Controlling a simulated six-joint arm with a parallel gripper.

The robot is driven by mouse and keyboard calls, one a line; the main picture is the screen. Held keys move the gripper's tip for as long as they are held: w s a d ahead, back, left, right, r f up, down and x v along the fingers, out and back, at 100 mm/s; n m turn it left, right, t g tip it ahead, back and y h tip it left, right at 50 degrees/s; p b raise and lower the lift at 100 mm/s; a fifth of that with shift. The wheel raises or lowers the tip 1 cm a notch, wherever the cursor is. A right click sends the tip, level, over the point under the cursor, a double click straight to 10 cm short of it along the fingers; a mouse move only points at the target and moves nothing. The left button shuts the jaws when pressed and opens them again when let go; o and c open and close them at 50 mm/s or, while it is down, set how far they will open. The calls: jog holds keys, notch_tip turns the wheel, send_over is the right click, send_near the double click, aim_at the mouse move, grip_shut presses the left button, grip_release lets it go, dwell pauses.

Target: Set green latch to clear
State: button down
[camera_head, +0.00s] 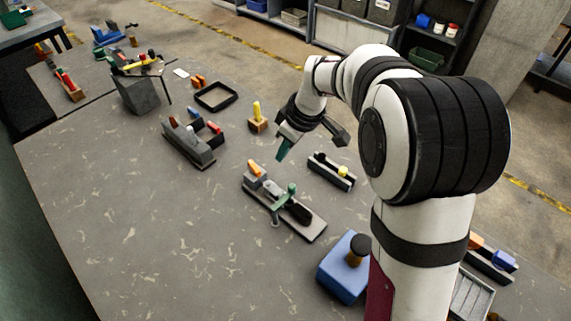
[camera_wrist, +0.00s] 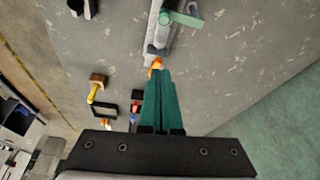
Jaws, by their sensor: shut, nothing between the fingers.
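The green latch (camera_head: 281,203) is a bar with a raised knob, mounted on a grey base plate (camera_head: 310,230). The bar lies across the plate, between an orange-topped block (camera_head: 253,168) and a dark oblong part (camera_head: 299,212). In the wrist view the green latch (camera_wrist: 185,18) is at the top, beyond my fingertips. My gripper (camera_head: 281,157) has teal fingers pressed together and empty, pointing down. It is above the table, behind the latch and apart from it. In the wrist view my gripper (camera_wrist: 158,73) overlaps the orange piece, and part of the plate is hidden.
A dark fixture with a yellow knob (camera_head: 343,170) stands right of the latch. A blue box with a dark knob (camera_head: 343,268) is in front. A grey fixture with coloured levers (camera_head: 190,145) and a yellow-handled block (camera_head: 257,120) stand behind. The table's left front is clear.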

aim_at(291, 185)
jog(key=x, duration=1)
jog(key=shift+f, duration=0.1)
jog(key=shift+s+d, duration=0.85)
jog(key=shift+d, duration=0.25)
jog(key=shift+s+d, duration=0.35)
jog(key=shift+d, duration=0.15)
jog(key=shift+s+d+m, duration=0.2)
jog(key=shift+d+m, duration=0.1)
jog(key=shift+m, duration=0.4)
jog(key=shift+s+d+m+t+h, duration=0.2)
jog(key=shift+m, duration=0.35)
jog(key=shift+s+d+m+t+h, duration=0.2)
jog(key=shift+m, duration=0.35)
jog(key=s+m, duration=0.1)
jog(key=m, duration=0.1)
jog(key=s+d+m+h, duration=0.1)
jog(key=m, duration=0.1)
jog(key=shift+d+t, duration=0.15)
jog(key=shift+t, duration=0.15)
jog(key=shift+s+a, duration=0.3)
jog(key=shift+s, duration=0.2)
jog(key=shift+s+a, duration=0.25)
jog(key=shift+s, duration=0.3)
jog(key=shift+w, duration=0.1)
